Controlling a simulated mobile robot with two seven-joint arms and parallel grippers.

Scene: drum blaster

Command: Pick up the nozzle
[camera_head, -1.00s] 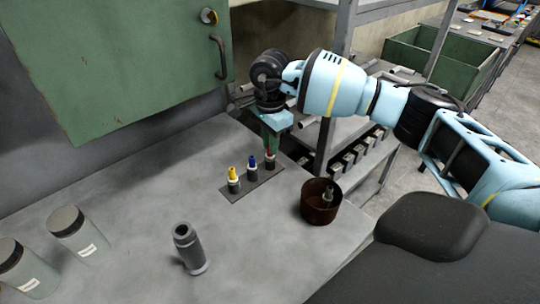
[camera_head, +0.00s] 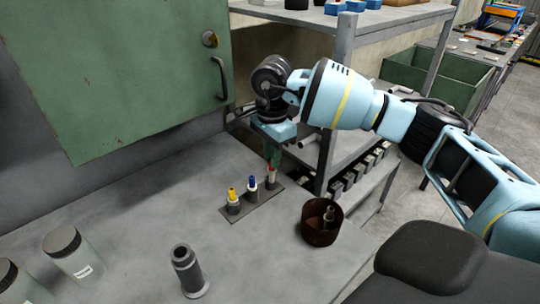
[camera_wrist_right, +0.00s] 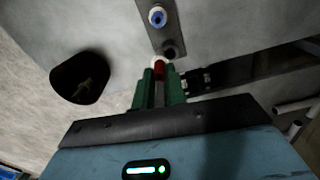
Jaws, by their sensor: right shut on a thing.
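The red-tipped nozzle (camera_head: 271,173) is between the green fingers of my right gripper (camera_head: 272,160), above the right end of a dark holder strip (camera_head: 262,196). In the right wrist view, the gripper (camera_wrist_right: 158,78) is shut on the red part of the nozzle (camera_wrist_right: 159,67). A dark socket (camera_wrist_right: 172,50) beside the nozzle looks empty, so the nozzle appears raised out of it. A blue-tipped nozzle (camera_head: 252,184) and a yellow-tipped nozzle (camera_head: 232,196) stand upright in the strip. My left gripper is not in view.
A rusty round tin (camera_head: 321,228) with a metal piece inside stands right of the strip. A grey cylindrical part (camera_head: 186,270) and lidded jars (camera_head: 72,252) stand nearer. A green cabinet (camera_head: 120,75) hangs behind. The table between is clear.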

